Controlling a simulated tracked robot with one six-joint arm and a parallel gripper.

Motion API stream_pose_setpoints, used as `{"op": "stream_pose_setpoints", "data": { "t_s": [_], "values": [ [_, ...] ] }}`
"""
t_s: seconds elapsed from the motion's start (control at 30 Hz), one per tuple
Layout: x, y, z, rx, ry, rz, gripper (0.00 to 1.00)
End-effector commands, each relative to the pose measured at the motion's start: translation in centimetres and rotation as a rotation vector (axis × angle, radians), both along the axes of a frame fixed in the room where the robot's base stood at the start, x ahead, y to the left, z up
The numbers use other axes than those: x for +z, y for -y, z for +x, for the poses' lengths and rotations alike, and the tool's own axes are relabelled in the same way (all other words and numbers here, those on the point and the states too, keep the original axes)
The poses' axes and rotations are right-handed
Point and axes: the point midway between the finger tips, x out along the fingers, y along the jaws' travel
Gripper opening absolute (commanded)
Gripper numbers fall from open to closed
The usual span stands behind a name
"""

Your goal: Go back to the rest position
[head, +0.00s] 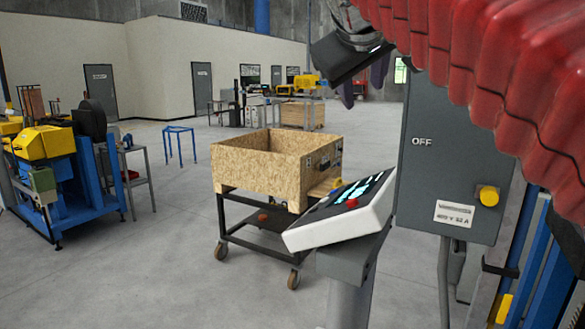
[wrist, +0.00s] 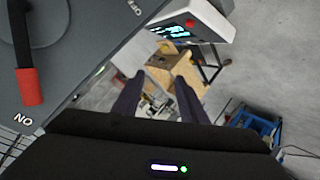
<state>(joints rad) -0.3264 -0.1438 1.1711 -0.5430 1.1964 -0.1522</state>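My gripper (head: 363,88) hangs at the top of the head view, in front of the left side of a grey switch box (head: 445,150). In the wrist view its two dark fingers (wrist: 158,92) stand apart with nothing between them. The gripper is open and empty. The switch box also shows in the wrist view (wrist: 75,50), with a black lever whose red tip (wrist: 30,87) lies by the ON mark. In the head view the lever is hidden behind my red-sleeved arm. The gripper touches nothing that I can see.
A control console (head: 340,208) with a lit screen and red button stands on a post beside the box. A wooden crate (head: 270,165) sits on a wheeled cart behind it. A blue and yellow machine (head: 70,165) stands at left. The grey floor between is mostly clear.

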Motion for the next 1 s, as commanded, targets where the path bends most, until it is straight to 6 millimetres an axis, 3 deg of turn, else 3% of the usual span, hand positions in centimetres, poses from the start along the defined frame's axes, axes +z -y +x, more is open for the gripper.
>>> {"op": "stream_pose_setpoints", "data": {
  "t_s": [0.23, 0.47, 0.77, 1.0],
  "values": [
    [-8.8, -0.8, -0.8, 0.023, -0.116, 0.088, 0.39],
    [-17.0, -0.9, -3.1, 0.018, -0.218, 0.182, 0.39],
    [-27.6, -0.2, -7.8, -0.03, -0.342, 0.313, 0.39],
    [-35.8, 0.8, -12.9, -0.095, -0.431, 0.418, 0.39]
  ]
}}
